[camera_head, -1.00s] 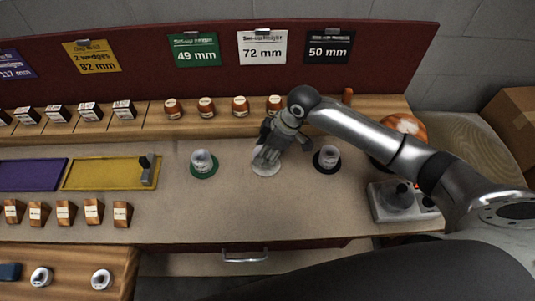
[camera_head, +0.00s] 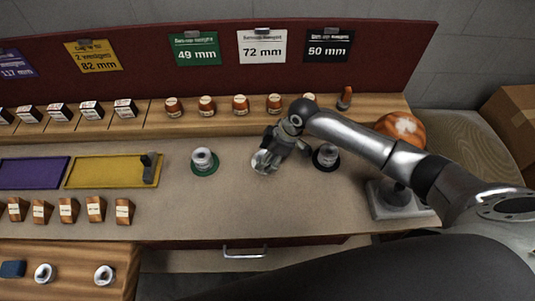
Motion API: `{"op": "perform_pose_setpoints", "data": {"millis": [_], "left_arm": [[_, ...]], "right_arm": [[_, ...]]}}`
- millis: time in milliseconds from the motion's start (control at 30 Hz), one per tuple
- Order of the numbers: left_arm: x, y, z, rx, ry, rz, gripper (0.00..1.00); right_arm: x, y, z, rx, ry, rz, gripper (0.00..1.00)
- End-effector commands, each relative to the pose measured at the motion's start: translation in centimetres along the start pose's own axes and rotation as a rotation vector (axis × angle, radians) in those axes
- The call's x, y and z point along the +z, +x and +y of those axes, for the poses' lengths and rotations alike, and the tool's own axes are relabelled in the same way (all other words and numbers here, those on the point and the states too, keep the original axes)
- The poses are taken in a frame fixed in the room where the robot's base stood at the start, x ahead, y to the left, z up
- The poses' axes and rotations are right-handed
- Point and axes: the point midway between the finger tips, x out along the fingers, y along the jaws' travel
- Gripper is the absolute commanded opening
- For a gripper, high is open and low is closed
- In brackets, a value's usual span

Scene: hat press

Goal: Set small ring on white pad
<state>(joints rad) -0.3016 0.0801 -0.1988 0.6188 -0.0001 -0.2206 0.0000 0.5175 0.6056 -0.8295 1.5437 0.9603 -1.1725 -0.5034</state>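My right gripper (camera_head: 266,163) comes in from the right and points down at the white pad (camera_head: 256,162), between the green and black pads. Its fingers cover most of the pad. Whether the fingers are open or shut, or hold a ring, is too small and covered to tell. Two small pale rings, one (camera_head: 44,273) and another (camera_head: 105,275), lie on the wooden surface at the lower left. My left gripper is not in view.
A grey device (camera_head: 385,207) sits under my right arm. Yellow (camera_head: 105,173) and purple (camera_head: 30,173) trays lie left.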

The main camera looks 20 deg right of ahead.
Motion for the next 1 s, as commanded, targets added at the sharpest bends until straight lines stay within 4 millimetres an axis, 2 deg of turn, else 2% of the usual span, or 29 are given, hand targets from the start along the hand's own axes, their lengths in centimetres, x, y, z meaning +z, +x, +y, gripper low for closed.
{"op": "perform_pose_setpoints", "data": {"millis": [333, 467, 667, 800, 1000], "left_arm": [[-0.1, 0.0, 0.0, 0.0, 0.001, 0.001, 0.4], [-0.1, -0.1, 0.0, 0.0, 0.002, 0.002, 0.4], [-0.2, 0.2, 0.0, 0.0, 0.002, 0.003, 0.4], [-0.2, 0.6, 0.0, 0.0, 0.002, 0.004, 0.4], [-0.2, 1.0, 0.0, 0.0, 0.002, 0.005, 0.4]], "right_arm": [[0.0, -0.1, 0.0, 0.0, 0.0, 0.0, 0.72], [-0.2, -0.7, 0.0, 0.001, 0.0, 0.001, 0.72], [-0.1, -3.7, 0.1, 0.003, -0.002, 0.0, 0.72], [-0.1, -6.8, 0.1, 0.005, -0.003, 0.0, 0.72], [-0.1, -10.5, 0.1, 0.003, 0.0, 0.001, 0.72]]}}
